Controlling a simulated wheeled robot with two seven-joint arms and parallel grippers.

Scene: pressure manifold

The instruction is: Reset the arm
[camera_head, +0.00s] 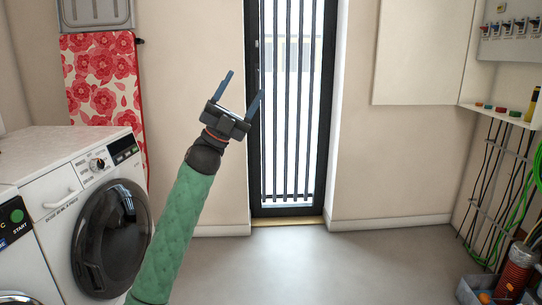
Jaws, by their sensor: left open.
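My left arm, in a green quilted sleeve, comes up from the bottom of the head view. My left gripper (240,91) is raised in front of the pale wall and the left edge of the barred door (291,120). Its two blue-grey fingers point up and stand apart, with nothing between them. My right gripper is not in view. No pressure manifold can be made out for certain.
A white washing machine (55,160) stands at the left, near a red floral ironing board (98,85). At the right are a switch panel (510,28), a small shelf (500,115), hanging cables and a grey crate (467,292). The middle floor is clear.

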